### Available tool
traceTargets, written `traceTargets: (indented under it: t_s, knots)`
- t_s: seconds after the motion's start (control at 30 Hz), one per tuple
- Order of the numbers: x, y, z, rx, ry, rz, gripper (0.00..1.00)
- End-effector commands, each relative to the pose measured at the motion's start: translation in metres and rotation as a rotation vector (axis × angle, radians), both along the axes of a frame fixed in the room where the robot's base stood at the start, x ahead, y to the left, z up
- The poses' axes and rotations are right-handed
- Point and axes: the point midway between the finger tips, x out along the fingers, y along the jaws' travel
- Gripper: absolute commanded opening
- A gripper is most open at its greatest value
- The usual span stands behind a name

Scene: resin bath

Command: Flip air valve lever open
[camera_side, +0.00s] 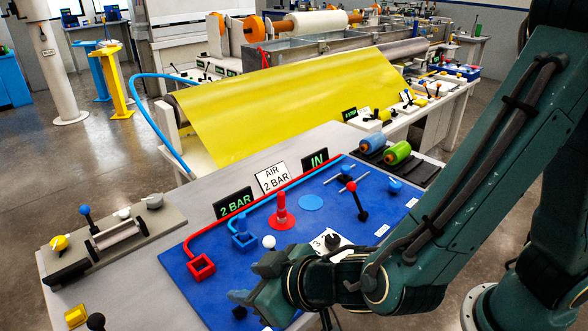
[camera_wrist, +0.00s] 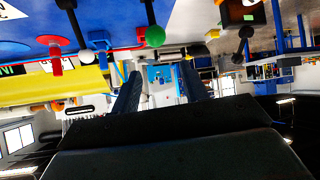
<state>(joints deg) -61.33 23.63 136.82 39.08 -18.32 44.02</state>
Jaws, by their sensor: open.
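The blue panel (camera_side: 335,215) lies on the bench in front of signs reading "2 BAR", "AIR 2 BAR" (camera_side: 273,178) and "IN". A black lever with a red ball (camera_side: 351,186) stands at its right. A red post on a red disc (camera_side: 282,215) and a blue block (camera_side: 243,240) are near its middle. A white ball (camera_side: 268,242) shows just behind my gripper. I cannot tell which part is the air valve lever. My gripper (camera_side: 252,287) is open and empty over the panel's front. In the wrist view its fingers (camera_wrist: 158,82) are apart, with a green-ball lever (camera_wrist: 155,36) above them.
A grey fixture with a blue-ball lever (camera_side: 86,211) stands at the left. Blue and green rollers (camera_side: 397,153) lie behind right. The yellow sheet (camera_side: 290,100) slopes behind.

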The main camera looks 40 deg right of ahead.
Motion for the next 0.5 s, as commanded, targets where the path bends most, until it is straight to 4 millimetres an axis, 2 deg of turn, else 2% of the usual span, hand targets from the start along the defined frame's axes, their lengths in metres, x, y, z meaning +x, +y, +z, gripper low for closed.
traceTargets:
  t_s: [0.2, 0.5]
  knots:
    - [0.0, 0.0, 0.019, 0.003, 0.0, -0.002, 0.44]
    - [0.0, 0.0, 0.026, 0.001, 0.001, -0.001, 0.44]
